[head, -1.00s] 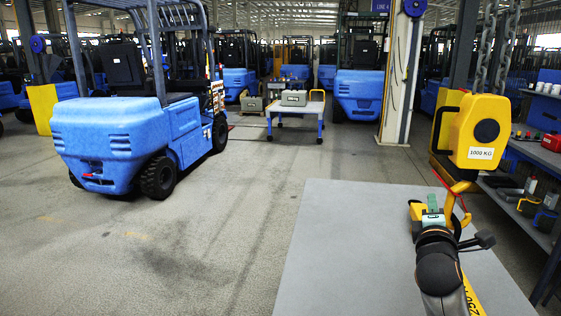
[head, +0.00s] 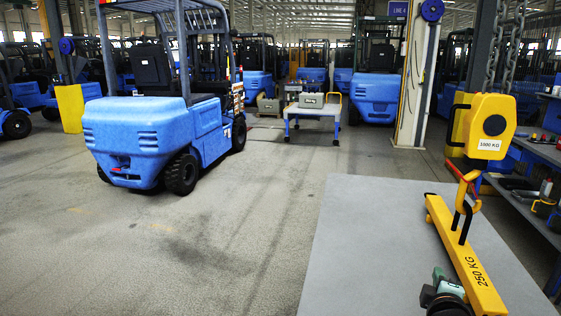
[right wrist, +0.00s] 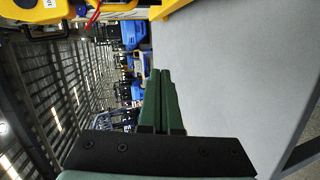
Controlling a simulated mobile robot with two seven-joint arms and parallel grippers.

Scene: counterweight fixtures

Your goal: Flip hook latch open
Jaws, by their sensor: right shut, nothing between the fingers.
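The yellow hook (head: 471,200) hangs below the yellow crane scale (head: 490,126) marked 1000 KG. A thin red piece (head: 461,178), seemingly the latch, runs along the hook; I cannot tell whether it is open or closed. Red also shows below the scale in the right wrist view (right wrist: 93,18). The yellow beam (head: 463,258) marked 250 KG lies on the grey table, with a black loop by the hook. My right gripper (head: 438,272) is shut and empty beside the beam's near end, apart from the hook. Its green fingers (right wrist: 160,98) lie together. My left gripper is out of view.
The grey table top (head: 370,240) is bare left of the beam. A shelf (head: 525,195) with tools stands at the right. A blue forklift (head: 150,140) and a cart (head: 313,112) stand beyond open floor.

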